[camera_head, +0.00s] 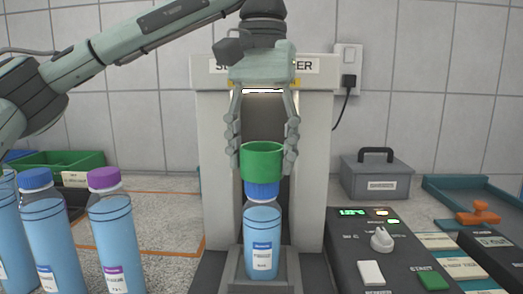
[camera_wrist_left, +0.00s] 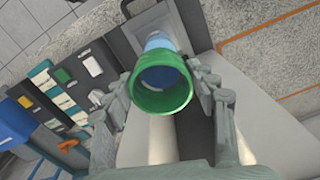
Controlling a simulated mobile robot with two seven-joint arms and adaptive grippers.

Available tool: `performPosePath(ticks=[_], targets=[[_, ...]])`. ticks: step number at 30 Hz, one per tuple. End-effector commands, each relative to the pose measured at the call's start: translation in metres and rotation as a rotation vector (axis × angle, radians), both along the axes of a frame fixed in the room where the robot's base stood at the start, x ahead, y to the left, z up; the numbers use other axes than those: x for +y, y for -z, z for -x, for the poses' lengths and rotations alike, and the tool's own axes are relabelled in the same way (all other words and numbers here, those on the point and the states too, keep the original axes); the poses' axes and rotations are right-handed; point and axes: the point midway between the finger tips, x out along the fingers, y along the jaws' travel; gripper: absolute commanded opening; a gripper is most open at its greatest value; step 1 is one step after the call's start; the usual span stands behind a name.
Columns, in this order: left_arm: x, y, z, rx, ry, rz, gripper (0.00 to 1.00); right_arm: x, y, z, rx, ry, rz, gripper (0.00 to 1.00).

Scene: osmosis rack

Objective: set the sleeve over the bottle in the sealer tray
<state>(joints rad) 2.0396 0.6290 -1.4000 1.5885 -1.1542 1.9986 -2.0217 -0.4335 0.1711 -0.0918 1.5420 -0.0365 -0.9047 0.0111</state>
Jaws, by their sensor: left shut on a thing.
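The bottle (camera_head: 262,240) stands upright in the sealer tray (camera_head: 288,276), with blue liquid, a white label and a blue cap (camera_head: 262,190). My left gripper (camera_head: 262,150) is shut on the green sleeve (camera_head: 261,160), a short open ring, with one finger on each side. The sleeve is directly above the bottle, its lower edge at the top of the cap; I cannot tell whether they touch. In the left wrist view the sleeve (camera_wrist_left: 160,103) is between the fingers, and the blue cap shows through its opening. My right gripper is not in view.
The sealer frame (camera_head: 213,150) rises behind and beside the bottle. Several filled bottles (camera_head: 115,235) stand at the left, before a green bin (camera_head: 60,160). A control panel (camera_head: 380,245) with a knob and buttons is at the right, and a grey box (camera_head: 376,180) stands behind it.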

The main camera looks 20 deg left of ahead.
Motion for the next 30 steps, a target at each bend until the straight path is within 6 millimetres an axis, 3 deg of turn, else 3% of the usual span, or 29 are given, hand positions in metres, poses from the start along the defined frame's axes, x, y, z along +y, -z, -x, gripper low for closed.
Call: performPosePath(ticks=[7, 9, 14, 24, 30], targets=[[0.000, 0.001, 0.000, 0.000, 0.000, 0.000, 0.49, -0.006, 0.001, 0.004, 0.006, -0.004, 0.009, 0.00], [0.000, 0.001, 0.000, 0.000, 0.000, 0.000, 0.63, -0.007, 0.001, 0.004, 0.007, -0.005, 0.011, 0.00], [0.000, 0.001, 0.000, 0.000, 0.000, 0.000, 0.81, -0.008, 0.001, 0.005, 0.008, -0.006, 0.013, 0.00], [0.000, -0.002, 0.000, -0.001, 0.000, 0.000, 0.81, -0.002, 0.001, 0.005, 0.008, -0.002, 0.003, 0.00], [-0.001, -0.030, 0.000, -0.005, -0.002, 0.000, 0.81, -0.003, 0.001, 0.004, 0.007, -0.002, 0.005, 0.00]])
